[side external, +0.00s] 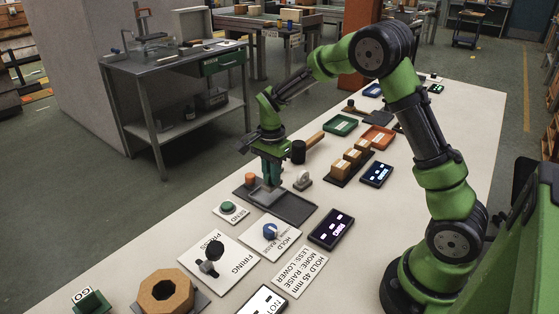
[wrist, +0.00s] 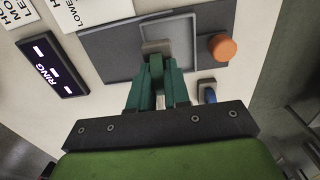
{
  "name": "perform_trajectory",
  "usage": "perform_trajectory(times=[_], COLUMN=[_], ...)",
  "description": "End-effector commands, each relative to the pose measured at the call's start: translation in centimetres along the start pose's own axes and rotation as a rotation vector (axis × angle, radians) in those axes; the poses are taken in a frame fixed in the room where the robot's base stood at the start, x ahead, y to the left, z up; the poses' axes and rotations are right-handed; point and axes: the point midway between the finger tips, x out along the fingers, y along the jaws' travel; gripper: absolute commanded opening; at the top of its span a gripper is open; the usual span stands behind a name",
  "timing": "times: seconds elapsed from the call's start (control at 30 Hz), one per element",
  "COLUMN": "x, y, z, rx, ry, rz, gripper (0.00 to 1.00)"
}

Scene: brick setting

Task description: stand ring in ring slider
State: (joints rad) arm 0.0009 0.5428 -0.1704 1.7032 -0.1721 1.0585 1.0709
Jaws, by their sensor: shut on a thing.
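My gripper (side external: 268,180) is low over a dark grey tray (side external: 295,210) with a lighter square plate in it. In the wrist view, its green fingertips (wrist: 156,66) are closed on a small grey piece (wrist: 156,46) standing over the lighter square plate (wrist: 140,33). I cannot tell whether this piece is the ring or a tab of the slider. A small pale ring-shaped part (side external: 303,180) stands upright just right of the tray. A display marked RING (wrist: 52,66) lies beside the tray; it also shows in the side view (side external: 332,229).
An orange cylinder (side external: 251,179) stands at the tray's far left edge. A small blue part (wrist: 208,92) is near the fingers. A blue knob (side external: 270,231), black lever (side external: 209,257) and green button (side external: 228,208) are in front. Behind are a mallet (side external: 305,147) and wooden blocks (side external: 351,158).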

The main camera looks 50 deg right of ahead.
Motion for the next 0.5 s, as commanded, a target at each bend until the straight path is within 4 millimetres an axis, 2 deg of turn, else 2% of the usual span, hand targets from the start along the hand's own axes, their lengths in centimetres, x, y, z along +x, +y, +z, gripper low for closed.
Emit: perform_trajectory(times=[0.13,0.23,0.4,0.5], x=[0.1,0.8,3.2,3.7], y=[-1.5,-1.6,-1.6,-1.6], z=[-0.2,-0.2,-0.2,-0.2], rx=[-0.002,-0.001,-0.001,-0.001], ry=[0.0,0.0,0.0,0.0], rz=[-0.001,0.003,0.003,0.001], gripper=[0.0,0.0,0.0,0.0])
